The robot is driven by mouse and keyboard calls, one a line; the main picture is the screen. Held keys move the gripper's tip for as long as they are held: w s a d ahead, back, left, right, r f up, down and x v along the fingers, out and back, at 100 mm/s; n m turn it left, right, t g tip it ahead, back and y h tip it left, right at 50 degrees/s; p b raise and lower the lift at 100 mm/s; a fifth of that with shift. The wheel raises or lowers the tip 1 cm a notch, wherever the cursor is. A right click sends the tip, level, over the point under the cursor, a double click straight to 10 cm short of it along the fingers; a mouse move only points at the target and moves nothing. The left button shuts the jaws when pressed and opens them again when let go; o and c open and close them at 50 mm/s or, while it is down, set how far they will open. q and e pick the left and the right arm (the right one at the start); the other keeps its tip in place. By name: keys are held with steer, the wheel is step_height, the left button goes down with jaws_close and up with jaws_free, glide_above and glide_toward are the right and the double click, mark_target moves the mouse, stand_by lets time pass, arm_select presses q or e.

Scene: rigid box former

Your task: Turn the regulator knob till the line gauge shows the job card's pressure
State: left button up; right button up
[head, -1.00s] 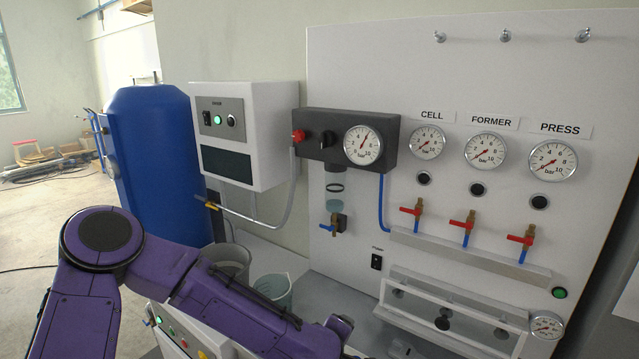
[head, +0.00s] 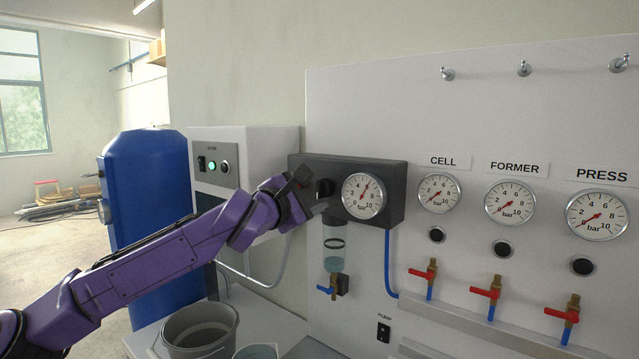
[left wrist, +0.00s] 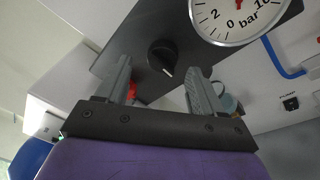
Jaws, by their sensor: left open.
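The regulator knob (head: 324,188) is black, on a dark regulator block (head: 397,205) on the wall panel. The round white line gauge (head: 363,197) sits just right of it; its red needle points up and slightly right, near 6. My left gripper (head: 309,191) is at the knob's left, partly hidden by its own wrist. In the left wrist view the knob (left wrist: 162,57) shows between and beyond the two open fingers (left wrist: 159,75), apparently untouched. The gauge (left wrist: 237,18) is cut off at the top there. No job card is visible. My right gripper is out of view.
Gauges marked CELL (head: 439,193), FORMER (head: 510,202) and PRESS (head: 597,215) sit right, needles low. Red-handled valves (head: 486,292) are below. A white control box (head: 235,150) stands left behind my arm, a grey bucket (head: 200,335) below.

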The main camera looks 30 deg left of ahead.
mark_target(322, 189)
arm_select(q)
steer(key=shift+w+a, duration=0.2)
steer(key=shift+w, duration=0.65)
steer(key=shift+w+f, duration=0.1)
steer(key=shift+w, duration=0.3)
steer(key=shift+w+d, duration=0.1)
steer(key=shift+d, duration=0.3)
steer(key=shift+a, duration=0.15)
steer(key=c, duration=1)
steer(key=shift+f+n+b, duration=0.1)
steer(key=shift+n+b, duration=0.3)
steer(key=shift+n, duration=0.3)
steer(key=shift+c, duration=0.2)
steer(key=shift+n, duration=0.7)
steer(key=o, duration=1)
steer(key=shift+o, duration=0.2)
